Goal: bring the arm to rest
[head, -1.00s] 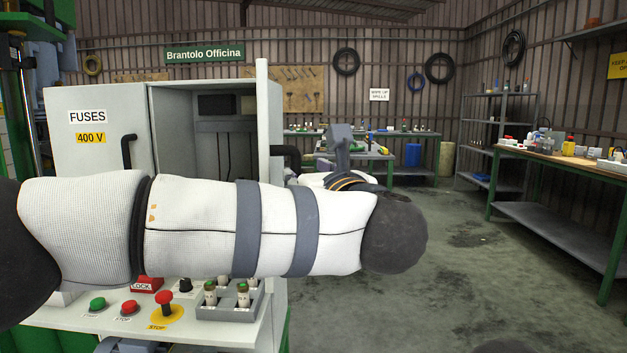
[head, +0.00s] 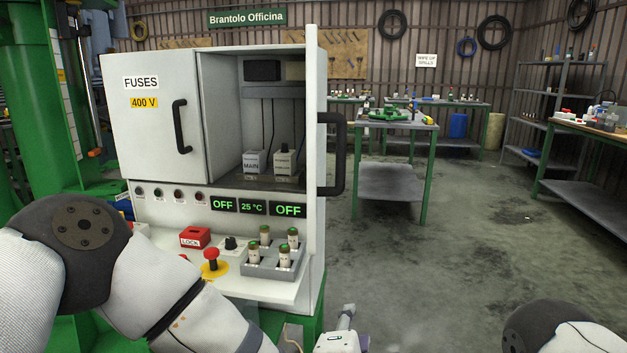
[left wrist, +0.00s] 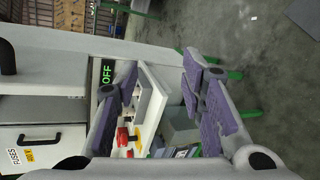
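My left arm (head: 190,310) is bent low at the bottom left of the head view, in front of the control cabinet (head: 315,200). A white and grey end part of it shows at the bottom edge; its fingers are out of sight there. In the left wrist view my left gripper (left wrist: 158,65) has its two purple-padded fingers spread wide, with nothing between them. The cabinet's panel and red button show behind the fingers, apart from them. My right arm (head: 550,330) shows only as a dark joint and white link at the bottom right; its gripper is out of view.
The cabinet's fuse door (head: 160,120) is at the left, beside an open compartment. A grey holder (head: 262,270) with several green-topped fuses sits on its ledge, near a red stop button (head: 211,254). A green-legged table (head: 392,185) stands behind. Floor at the right is clear.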

